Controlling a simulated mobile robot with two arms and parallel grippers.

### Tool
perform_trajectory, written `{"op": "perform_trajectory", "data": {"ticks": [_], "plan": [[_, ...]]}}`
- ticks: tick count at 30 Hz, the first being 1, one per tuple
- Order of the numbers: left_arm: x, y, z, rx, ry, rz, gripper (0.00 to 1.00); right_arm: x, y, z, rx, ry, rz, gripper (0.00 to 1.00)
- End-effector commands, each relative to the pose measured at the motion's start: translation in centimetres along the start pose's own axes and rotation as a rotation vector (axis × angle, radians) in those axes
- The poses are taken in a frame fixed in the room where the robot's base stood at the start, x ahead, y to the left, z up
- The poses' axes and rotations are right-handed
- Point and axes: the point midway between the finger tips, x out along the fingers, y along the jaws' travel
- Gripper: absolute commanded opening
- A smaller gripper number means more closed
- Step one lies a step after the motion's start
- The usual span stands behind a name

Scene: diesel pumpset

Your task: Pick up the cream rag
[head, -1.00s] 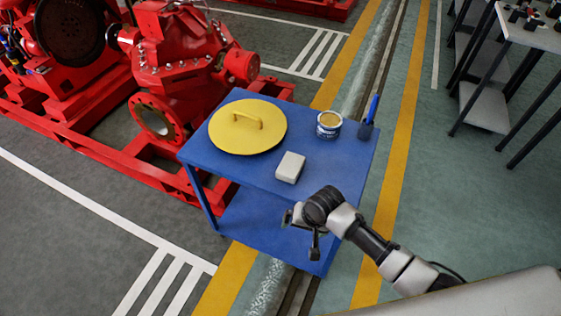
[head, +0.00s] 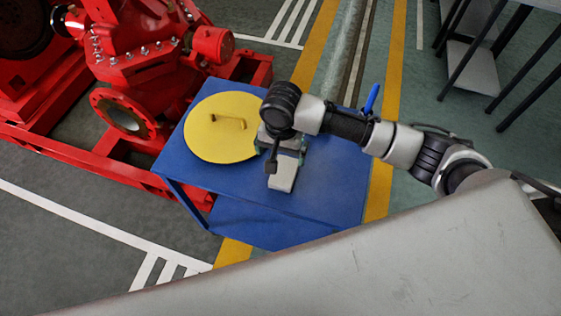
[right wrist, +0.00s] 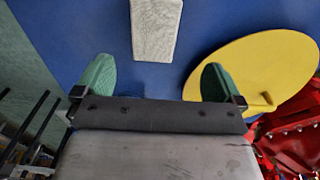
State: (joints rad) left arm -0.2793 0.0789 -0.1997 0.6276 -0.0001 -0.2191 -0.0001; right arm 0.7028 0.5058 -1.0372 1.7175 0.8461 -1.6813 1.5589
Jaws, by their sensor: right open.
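The cream rag (head: 283,174) is a pale folded block lying on the blue table top (head: 325,190), in front of the yellow lid. It also shows at the top of the right wrist view (right wrist: 156,25). My right gripper (head: 284,150) is over the table at the rag's far end, and the wrist partly covers that end in the head view. In the right wrist view the green fingers of the right gripper (right wrist: 157,78) are wide apart and empty, with the rag ahead of the gap between them. My left gripper is not in view.
A round yellow lid (head: 222,128) with a handle lies on the table left of my gripper. A blue brush handle (head: 371,98) stands up behind my right arm. A red pump (head: 140,60) stands beyond the table. The table's front right is clear.

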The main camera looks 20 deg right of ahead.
Motion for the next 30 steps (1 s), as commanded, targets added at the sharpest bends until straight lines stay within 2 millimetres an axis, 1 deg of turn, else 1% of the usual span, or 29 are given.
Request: {"op": "perform_trajectory", "data": {"ticks": [1, 3, 6, 9, 11, 14, 18, 21, 24, 29, 30], "plan": [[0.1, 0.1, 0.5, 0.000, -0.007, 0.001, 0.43, 1.1, 0.1, 0.1, 0.001, -0.002, 0.004, 0.99], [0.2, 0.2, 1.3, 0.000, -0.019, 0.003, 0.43, 2.2, 0.1, 0.1, 0.000, -0.003, 0.003, 0.99], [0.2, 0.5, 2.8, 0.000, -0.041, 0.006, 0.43, 3.5, 0.1, 0.0, 0.000, -0.002, 0.001, 0.99], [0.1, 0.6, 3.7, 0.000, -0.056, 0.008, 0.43, 4.2, 0.1, 0.0, -0.001, -0.001, 0.000, 0.99], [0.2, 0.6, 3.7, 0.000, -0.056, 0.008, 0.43, 4.5, 0.1, 0.0, -0.001, 0.000, 0.001, 0.99], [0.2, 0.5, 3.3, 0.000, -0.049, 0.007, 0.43, 5.8, 0.4, -0.2, -0.001, 0.000, 0.002, 0.99], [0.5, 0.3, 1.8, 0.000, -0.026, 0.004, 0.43, 8.0, 0.6, -0.3, -0.002, -0.001, 0.000, 0.99], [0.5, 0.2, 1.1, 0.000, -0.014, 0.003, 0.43, 9.0, 0.5, -0.3, -0.002, 0.000, -0.001, 0.99], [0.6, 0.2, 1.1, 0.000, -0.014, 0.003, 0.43, 9.4, 0.5, -0.3, -0.003, 0.000, -0.002, 0.99], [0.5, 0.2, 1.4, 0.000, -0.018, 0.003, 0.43, 9.4, 0.5, -0.3, -0.003, 0.000, -0.002, 0.99], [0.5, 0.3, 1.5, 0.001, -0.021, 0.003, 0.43, 9.4, 0.5, -0.3, -0.003, 0.000, -0.002, 0.97]]}}
